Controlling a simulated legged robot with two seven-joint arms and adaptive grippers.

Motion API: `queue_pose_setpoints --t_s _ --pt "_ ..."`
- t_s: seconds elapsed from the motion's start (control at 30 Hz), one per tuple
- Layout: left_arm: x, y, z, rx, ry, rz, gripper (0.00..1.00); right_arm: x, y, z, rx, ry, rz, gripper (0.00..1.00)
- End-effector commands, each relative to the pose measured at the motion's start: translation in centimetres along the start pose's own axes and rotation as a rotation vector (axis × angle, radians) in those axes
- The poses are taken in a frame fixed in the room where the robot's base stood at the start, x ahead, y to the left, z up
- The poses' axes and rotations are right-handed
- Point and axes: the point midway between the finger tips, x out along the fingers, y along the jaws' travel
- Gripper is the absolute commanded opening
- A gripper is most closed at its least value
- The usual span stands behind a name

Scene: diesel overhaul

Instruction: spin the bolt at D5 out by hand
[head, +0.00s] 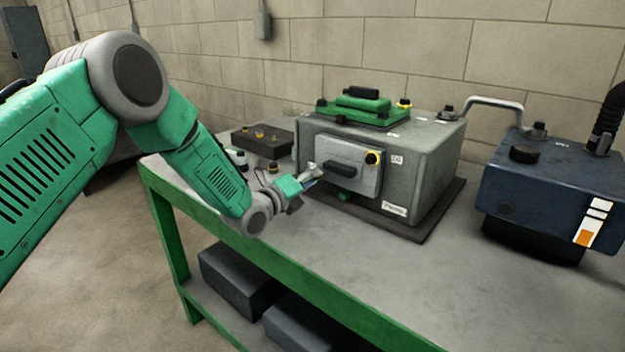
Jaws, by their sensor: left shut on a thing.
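The grey engine block (432,160) stands on a dark mat on the bench. A light grey cover plate (362,182) with a black handle (345,173) is on its front face. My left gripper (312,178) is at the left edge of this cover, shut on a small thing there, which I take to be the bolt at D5. The fingers hide most of the bolt, and I cannot read a D5 mark. A yellow-ringed bolt (373,157) shows at the cover's upper right. My right gripper is not in view.
A green cover (362,108) with a handle sits on top of the block. A dark tray (262,136) with brass-coloured fittings lies behind my left forearm. A blue machine (545,185) stands at right. The bench top (370,268) in front is clear.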

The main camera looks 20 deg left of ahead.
Motion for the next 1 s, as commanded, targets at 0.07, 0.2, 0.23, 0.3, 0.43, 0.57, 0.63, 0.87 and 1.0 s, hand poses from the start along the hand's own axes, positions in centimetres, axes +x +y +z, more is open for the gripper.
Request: queue_pose_setpoints --t_s 0.07,0.2,0.23,0.3,0.43,0.57,0.63,0.87,1.0 --pt "-0.07 0.29 -0.16 -0.051 0.003 0.005 0.00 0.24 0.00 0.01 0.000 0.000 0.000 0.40" --pt "-0.07 0.32 -0.19 -0.158 0.002 0.006 0.00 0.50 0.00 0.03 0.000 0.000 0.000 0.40" --pt "-0.08 0.33 -0.19 -0.182 0.002 0.006 0.00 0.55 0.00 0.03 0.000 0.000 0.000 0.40" --pt "-0.09 0.35 -0.15 -0.235 0.001 0.007 0.00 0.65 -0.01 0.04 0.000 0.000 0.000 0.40" --pt "-0.09 0.33 -0.17 -0.325 0.002 0.006 0.00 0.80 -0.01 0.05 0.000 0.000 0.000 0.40" --pt "-0.08 0.33 -0.18 -0.401 0.002 0.007 0.00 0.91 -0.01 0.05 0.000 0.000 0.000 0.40" --pt "-0.09 0.36 -0.17 -0.434 0.001 0.007 0.00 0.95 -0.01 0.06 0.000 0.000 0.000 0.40" --pt "-0.10 0.41 -0.15 -0.500 0.000 0.009 0.00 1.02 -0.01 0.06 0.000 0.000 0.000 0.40" --pt "-0.10 0.43 -0.15 -0.512 0.000 0.009 0.00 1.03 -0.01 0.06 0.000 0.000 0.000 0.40"
